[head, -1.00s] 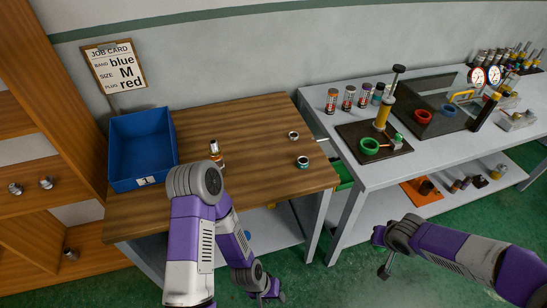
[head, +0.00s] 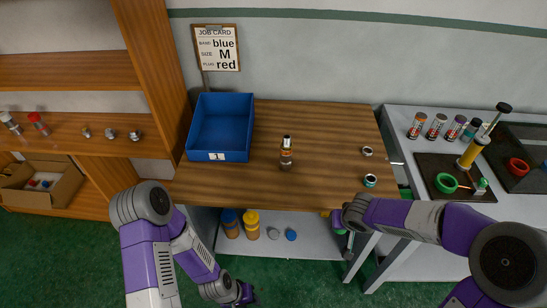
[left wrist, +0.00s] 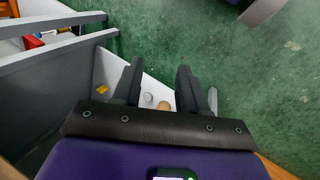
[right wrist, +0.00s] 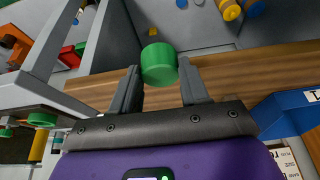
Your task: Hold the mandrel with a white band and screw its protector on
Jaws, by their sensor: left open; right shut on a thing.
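A mandrel-like part (head: 286,153) stands upright on the wooden table, with a pale band near its dark top and a brown lower body. I cannot tell from here which mandrel it is. My right gripper (right wrist: 161,66) is shut on a green cylindrical cap (right wrist: 158,64), in front of the table's right front edge. In the head view my forearm partly hides that gripper. My left gripper (left wrist: 156,66) is open and empty, low in front of the table; in the head view it shows at the bottom (head: 240,294).
A blue bin (head: 221,127) stands on the wooden table (head: 325,130) at the left. A grey ring (head: 367,151) and a teal ring (head: 370,181) lie at its right. A grey bench (head: 400,165) stands to the right.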

